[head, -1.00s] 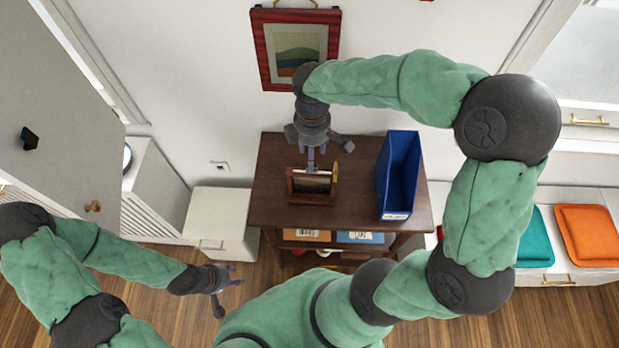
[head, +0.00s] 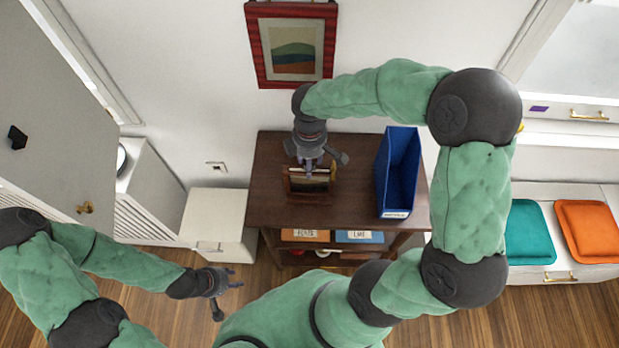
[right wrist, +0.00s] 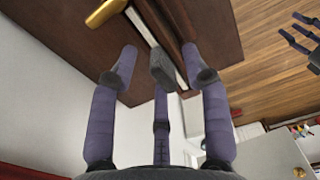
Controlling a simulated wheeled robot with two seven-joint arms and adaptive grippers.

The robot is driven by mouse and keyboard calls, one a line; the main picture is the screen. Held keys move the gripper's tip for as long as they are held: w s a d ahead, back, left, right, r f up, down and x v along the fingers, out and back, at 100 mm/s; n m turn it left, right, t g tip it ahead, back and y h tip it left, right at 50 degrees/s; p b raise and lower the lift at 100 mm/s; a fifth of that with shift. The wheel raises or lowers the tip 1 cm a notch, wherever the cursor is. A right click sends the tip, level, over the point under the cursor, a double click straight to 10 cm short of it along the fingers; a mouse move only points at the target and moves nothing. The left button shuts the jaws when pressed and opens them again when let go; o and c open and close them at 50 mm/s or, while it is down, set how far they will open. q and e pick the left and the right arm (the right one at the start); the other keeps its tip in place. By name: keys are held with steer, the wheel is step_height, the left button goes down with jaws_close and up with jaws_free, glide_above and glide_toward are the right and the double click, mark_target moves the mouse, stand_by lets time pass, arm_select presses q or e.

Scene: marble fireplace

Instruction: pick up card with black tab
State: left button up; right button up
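A small wooden card holder (head: 308,194) stands on the dark brown table. My right gripper (head: 312,166) is right over it, pointing down, and partly hides it. In the right wrist view the right gripper (right wrist: 159,58) has its fingers spread, with nothing clearly held. Beyond the fingertips are the holder's brown wood, a pale card edge (right wrist: 146,26) and a gold tab (right wrist: 105,12). I cannot make out a black tab; it may be hidden by the fingers. My left gripper (head: 222,284) is open and empty, low at the left, away from the table.
A tall blue bin (head: 397,180) stands on the table (head: 350,205) to the right of the holder. Labelled boxes (head: 306,235) sit on the shelf below. A white cabinet (head: 218,222) is at the left, and a framed picture (head: 292,45) hangs behind.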

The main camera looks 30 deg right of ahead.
jaws_close()
steer(key=shift+r, duration=0.1)
